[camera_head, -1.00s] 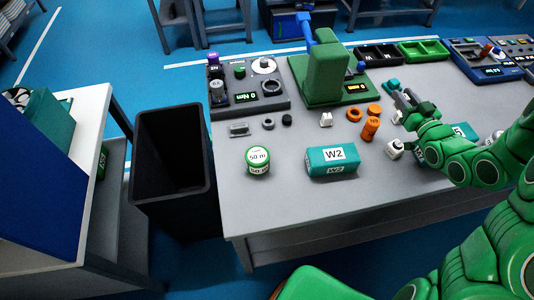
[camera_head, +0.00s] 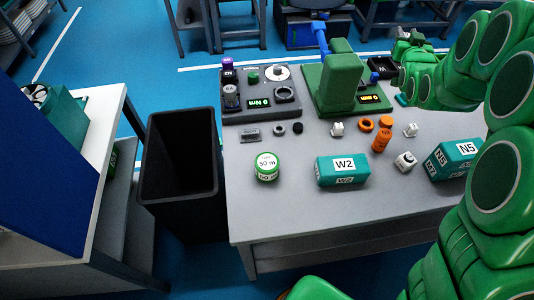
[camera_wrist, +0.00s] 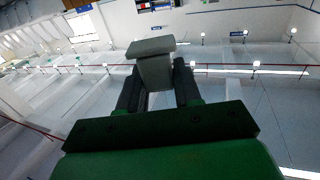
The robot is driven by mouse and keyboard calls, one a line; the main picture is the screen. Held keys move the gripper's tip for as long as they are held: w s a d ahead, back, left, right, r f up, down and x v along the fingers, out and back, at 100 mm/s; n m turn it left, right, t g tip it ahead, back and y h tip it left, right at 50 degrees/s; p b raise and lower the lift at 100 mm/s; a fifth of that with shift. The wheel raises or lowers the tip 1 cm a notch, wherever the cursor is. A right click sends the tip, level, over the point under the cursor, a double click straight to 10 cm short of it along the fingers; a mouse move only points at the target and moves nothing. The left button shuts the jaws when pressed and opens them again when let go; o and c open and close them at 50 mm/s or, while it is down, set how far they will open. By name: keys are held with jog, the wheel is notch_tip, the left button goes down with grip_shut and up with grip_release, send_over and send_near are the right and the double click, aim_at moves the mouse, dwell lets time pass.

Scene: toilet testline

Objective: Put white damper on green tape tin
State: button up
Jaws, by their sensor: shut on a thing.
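The green tape tin (camera_head: 266,167) is a round green-and-white can marked 50 m, upright on the grey table near its left front. My gripper (camera_wrist: 157,82) is shut on a pale grey block-like piece with a wider top, seen in the wrist view; it appears to be the white damper (camera_wrist: 153,62). In the head view my arm is raised at the upper right, over the back of the table and well away from the tin. The held piece cannot be made out there.
A teal W2 box (camera_head: 342,170) stands right of the tin. Small white parts (camera_head: 405,161) and orange cylinders (camera_head: 381,140) are to its right, with a teal N5 box (camera_head: 455,158). A green press (camera_head: 342,75) rises behind. A black bin (camera_head: 182,165) adjoins the left edge.

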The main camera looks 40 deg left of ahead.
jog(key=s+a+r+m+t+h, duration=0.1)
jog(key=s+a+r+m+h, duration=0.2)
jog(key=a+r, duration=0.4)
jog(key=s+a+m+t+h, duration=0.1)
jog(key=s+a+m+h, duration=0.1)
jog(key=s+a+h, duration=0.35)
jog(key=m+g+h, duration=0.1)
jog(key=m+h, duration=0.4)
jog(key=h, duration=0.2)
send_over(267, 162)
notch_tip(267, 162, down, 20)
jog(key=shift+y, duration=0.25)
jog(key=shift+f, duration=3.65)
jog(key=shift+f, duration=0.1)
jog(key=o, duration=1)
